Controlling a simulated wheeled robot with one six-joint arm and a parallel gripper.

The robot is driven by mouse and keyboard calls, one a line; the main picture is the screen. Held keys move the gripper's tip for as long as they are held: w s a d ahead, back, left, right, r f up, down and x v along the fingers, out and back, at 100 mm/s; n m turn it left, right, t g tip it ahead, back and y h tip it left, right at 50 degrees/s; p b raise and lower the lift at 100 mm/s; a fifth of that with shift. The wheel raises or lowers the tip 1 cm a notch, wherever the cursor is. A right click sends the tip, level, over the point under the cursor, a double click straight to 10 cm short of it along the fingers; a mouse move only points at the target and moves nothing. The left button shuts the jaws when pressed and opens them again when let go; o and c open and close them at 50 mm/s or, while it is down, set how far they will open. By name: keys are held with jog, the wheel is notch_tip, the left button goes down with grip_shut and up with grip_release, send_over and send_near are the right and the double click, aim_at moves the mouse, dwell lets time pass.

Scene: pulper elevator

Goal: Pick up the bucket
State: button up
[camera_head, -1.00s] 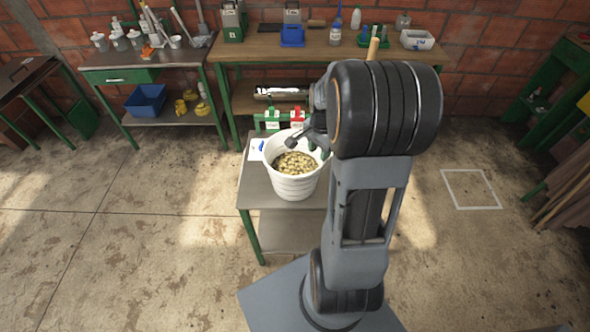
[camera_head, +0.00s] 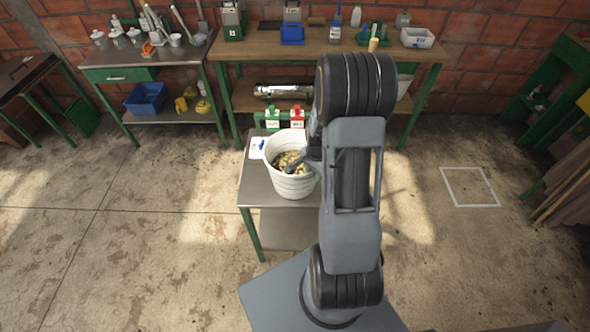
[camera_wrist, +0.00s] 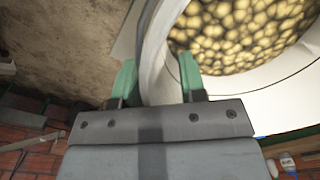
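The white bucket (camera_head: 289,187) stands upright on a small metal table (camera_head: 256,187) with green legs. It holds many yellowish, bean-like pieces, and its right side is hidden behind my arm in the head view. In the wrist view, the bucket (camera_wrist: 285,103) fills the upper right. My gripper (camera_wrist: 158,76) has its two green fingers on either side of the bucket's rim, one outside and one inside. The fingers stand apart with the wall between them, and I see no clear grip on it.
A white card (camera_head: 257,147) lies beside the bucket. Green (camera_head: 272,119) and red (camera_head: 297,117) labelled containers are just behind it. A long workbench (camera_head: 262,48) with bottles and bins stands against the brick wall. Floor to the left is clear; a white square (camera_head: 470,187) marks the right floor.

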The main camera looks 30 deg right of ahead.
jog(key=shift+f, duration=0.1)
grip_shut()
dwell(0.3)
jog(key=shift+s, duration=0.1)
dwell(0.9)
